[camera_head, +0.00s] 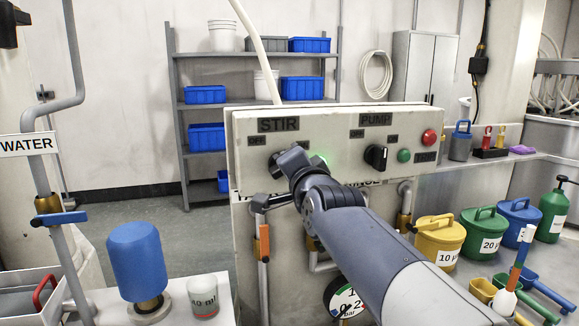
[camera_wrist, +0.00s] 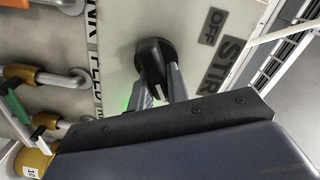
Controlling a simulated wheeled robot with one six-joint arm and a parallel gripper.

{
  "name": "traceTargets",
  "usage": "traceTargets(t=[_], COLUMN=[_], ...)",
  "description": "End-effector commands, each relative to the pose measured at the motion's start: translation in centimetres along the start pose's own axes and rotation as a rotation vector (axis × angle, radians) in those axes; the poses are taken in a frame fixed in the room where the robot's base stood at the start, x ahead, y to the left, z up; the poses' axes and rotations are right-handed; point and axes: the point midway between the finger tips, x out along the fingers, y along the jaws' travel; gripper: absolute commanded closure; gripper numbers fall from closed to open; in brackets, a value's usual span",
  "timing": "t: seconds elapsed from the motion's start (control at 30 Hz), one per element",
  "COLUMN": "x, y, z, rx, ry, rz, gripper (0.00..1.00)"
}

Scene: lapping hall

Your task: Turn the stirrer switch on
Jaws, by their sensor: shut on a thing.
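The control panel (camera_head: 340,125) is a pale box with a STIR label (camera_head: 278,125) on its left and a PUMP label on its right. My gripper (camera_head: 288,162) is at the panel under the STIR label and hides most of the stirrer switch there. In the wrist view the stirrer switch (camera_wrist: 154,58) is a round black knob, and my gripper (camera_wrist: 158,80) is shut on it, one finger on each side. A green glow (camera_head: 318,161) shows just right of my gripper, and beside the fingers in the wrist view. The switch's exact angle is hard to tell.
The black pump switch (camera_head: 376,157), a green button (camera_head: 404,156) and a red button (camera_head: 429,137) sit to the right on the panel. Pipes with valve handles are below. A blue cylinder (camera_head: 137,260) and a beaker (camera_head: 203,296) stand at front left; coloured cans (camera_head: 440,240) at right.

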Motion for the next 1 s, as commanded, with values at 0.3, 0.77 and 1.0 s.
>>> traceTargets(t=[0.3, 0.77, 1.0], x=[0.0, -0.3, -3.2], y=[0.1, -0.1, -0.2], z=[0.1, 0.0, -0.1], rx=[0.002, 0.001, 0.000], ry=[-0.001, 0.000, 0.001], rz=[0.001, -0.001, -0.002], gripper=[0.74, 0.62, 0.62])
